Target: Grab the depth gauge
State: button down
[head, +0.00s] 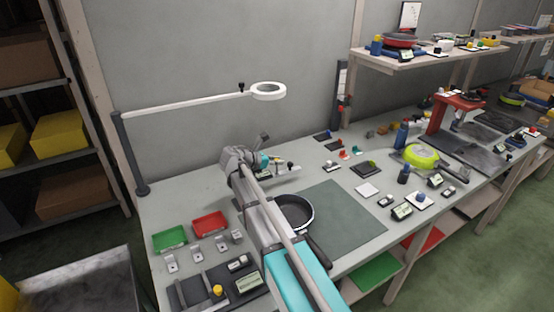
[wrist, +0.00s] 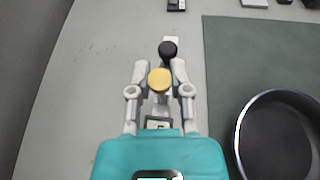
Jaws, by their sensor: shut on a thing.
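The depth gauge (wrist: 158,79) shows in the wrist view as a pale bar with a yellow knob, a black knob and a small display close to my palm. My gripper (wrist: 161,78) is shut on it, with one pale finger on each side. In the head view the gauge (head: 288,172) is at my gripper (head: 268,163), over the back left of the bench. Part of it is hidden by the fingers. I cannot tell whether it touches the bench.
A dark pan (head: 295,212) stands beside my arm, on the left part of a green-grey mat (head: 345,228). Red (head: 209,223) and green (head: 170,238) trays lie at the left. A ring lamp (head: 268,91) hangs above. Several small tools lie to the right.

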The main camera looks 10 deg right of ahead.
jog(key=s+a+r+p, duration=0.1)
jog(key=s+r+p, duration=0.6)
jog(key=s, duration=0.5)
jog(key=shift+s+a+r+p, duration=0.3)
jog(key=shift+s+a+r, duration=0.05)
jog(key=shift+r, duration=0.35)
